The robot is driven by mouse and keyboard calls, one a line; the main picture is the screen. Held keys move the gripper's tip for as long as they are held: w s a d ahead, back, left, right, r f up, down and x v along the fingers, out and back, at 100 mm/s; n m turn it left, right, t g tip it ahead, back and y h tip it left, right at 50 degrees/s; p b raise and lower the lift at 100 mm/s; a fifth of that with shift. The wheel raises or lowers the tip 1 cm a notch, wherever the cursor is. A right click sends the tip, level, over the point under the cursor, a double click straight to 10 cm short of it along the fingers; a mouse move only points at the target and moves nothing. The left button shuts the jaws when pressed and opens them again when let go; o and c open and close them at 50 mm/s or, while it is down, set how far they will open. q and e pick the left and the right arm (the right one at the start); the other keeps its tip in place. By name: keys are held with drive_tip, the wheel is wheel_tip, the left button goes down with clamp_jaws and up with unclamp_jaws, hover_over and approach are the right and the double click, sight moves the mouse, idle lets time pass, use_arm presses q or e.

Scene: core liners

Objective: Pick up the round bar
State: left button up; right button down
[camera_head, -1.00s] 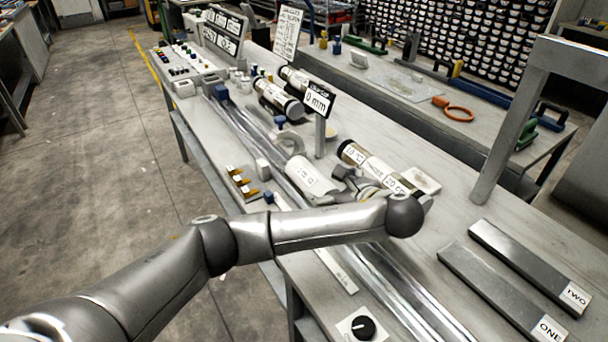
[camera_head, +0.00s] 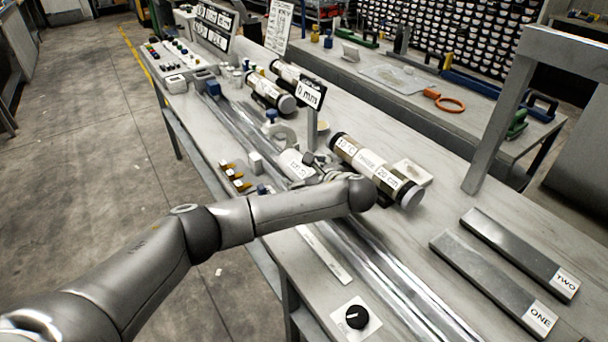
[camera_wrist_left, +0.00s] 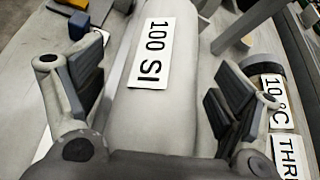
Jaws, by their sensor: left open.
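The round bar, a pale grey cylinder with a white label, lies on the workbench near the middle of the head view (camera_head: 292,162), partly hidden by my left arm. In the left wrist view the bar (camera_wrist_left: 155,125) is large and its label reads "100 SI". My left gripper (camera_wrist_left: 158,88) is open, with one finger pad on each side of the bar. Clear gaps show between pads and bar; I cannot tell the gripper's height over it. In the head view the left gripper (camera_head: 318,176) is small and partly hidden by its wrist. My right gripper is out of view.
A dark-capped core tube (camera_head: 365,160) marked "10 °C" and "20 cm" lies to the right of the bar. A "0 mm" display (camera_head: 311,94) stands behind it. Long clear rails (camera_head: 400,285) run along the bench (camera_head: 440,210). Bars ONE (camera_head: 490,280) and TWO (camera_head: 520,255) lie at right.

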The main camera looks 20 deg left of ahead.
use_arm(q)
drive_tip(key=c, duration=1.5)
drive_tip(key=shift+r, duration=0.1)
drive_tip(key=shift+c, duration=0.2)
drive_tip(key=shift+r, duration=0.1)
